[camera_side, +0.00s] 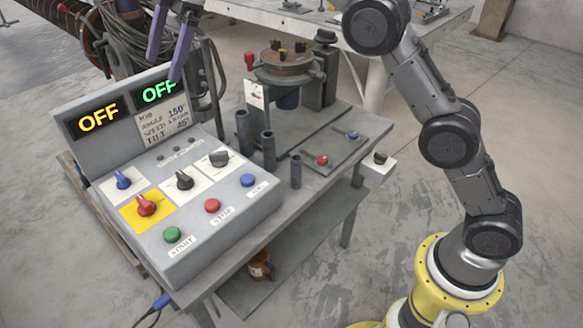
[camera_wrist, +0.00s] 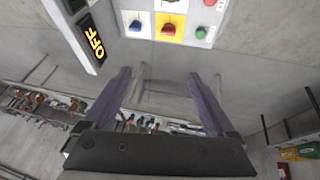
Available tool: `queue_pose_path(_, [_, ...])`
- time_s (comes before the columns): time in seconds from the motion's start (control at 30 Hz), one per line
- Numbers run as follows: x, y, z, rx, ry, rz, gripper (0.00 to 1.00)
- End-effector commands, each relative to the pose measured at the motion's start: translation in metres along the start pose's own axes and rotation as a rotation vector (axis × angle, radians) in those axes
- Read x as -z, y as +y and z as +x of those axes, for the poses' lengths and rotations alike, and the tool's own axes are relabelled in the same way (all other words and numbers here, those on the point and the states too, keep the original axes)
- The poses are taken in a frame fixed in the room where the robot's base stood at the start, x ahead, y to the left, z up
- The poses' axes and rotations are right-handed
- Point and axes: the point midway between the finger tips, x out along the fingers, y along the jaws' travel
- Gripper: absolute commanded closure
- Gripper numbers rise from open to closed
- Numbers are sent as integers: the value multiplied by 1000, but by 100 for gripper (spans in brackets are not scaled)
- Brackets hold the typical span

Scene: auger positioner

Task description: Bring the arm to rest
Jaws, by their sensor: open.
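My gripper (camera_side: 168,45) is at the upper left in the side view, its two purple-grey fingers pointing down, above and behind the top of the control panel's display. In the wrist view my gripper (camera_wrist: 165,90) shows its two fingers spread apart with nothing between them. My arm rises from a yellow base at the lower right and passes out of the top of the side view. The grey control panel (camera_side: 213,245) has two displays, both reading OFF (camera_side: 98,118). It carries a red knob on a yellow plate (camera_side: 145,205), and blue, black and grey knobs.
A green button (camera_side: 172,234), red button (camera_side: 212,205) and blue button (camera_side: 247,180) line the panel's front. Dark upright tubes (camera_side: 268,150) stand beside it. A round positioner table (camera_side: 288,65) stands behind. A second bench runs along the back. The floor at right is clear.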

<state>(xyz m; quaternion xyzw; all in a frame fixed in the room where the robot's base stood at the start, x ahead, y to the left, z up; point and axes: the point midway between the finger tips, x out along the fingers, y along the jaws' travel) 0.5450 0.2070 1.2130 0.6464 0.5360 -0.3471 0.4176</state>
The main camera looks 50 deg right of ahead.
Motion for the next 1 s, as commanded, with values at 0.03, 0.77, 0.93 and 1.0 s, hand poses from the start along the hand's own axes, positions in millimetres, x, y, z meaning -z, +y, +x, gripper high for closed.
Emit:
queue_pose_path(0.03, [-4, -9, -26, -26, -5, 18, 9])
queue_pose_path(0.77, [-113, -225, -166, -341, -82, 617, 9])
queue_pose_path(0.93, [-152, -287, -144, -411, -93, 809, 9])
queue_pose_path(1.0, [-169, -311, -130, -438, -95, 890, 9])
